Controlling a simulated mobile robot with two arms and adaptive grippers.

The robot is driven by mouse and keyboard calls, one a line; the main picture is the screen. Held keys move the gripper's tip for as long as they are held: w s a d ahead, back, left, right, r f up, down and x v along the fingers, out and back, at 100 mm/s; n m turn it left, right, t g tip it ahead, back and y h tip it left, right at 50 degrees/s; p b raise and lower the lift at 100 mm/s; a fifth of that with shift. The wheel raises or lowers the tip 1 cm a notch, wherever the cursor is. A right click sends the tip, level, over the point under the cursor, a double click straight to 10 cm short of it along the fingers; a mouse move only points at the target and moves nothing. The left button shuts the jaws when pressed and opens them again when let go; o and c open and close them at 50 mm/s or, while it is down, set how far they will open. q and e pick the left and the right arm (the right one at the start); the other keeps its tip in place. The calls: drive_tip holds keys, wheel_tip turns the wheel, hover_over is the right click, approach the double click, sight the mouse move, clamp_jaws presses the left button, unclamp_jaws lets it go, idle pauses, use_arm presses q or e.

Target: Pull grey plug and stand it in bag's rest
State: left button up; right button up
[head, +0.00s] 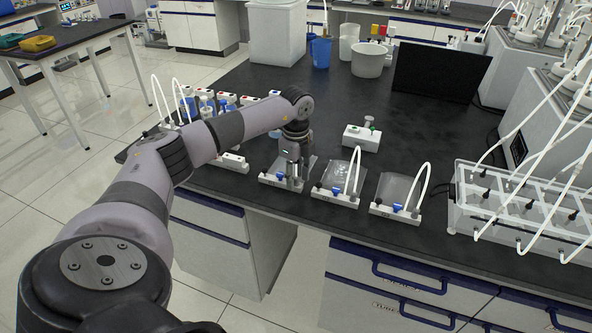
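Three clear gas bags on white bases stand in a row near the bench's front edge: a left one (268,180), a middle one (341,181) and a right one (399,190). The middle and right bags have a blue valve, a small dark grey piece and a curved white tube. My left gripper (293,178) points down at the left bag and covers much of it. Its fingers are too small and overlapped to show whether they are open or hold anything. I cannot make out a grey plug at the left bag. My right gripper is out of view.
More tubed units (222,103) stand behind my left arm. A white rack with tubes (500,205) is at the right. A black panel (441,72), blue cup (320,51) and white tubs stand farther back.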

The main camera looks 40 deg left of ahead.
use_arm(q)
wheel_tip(320, 180, up, 12)
idle(0.6)
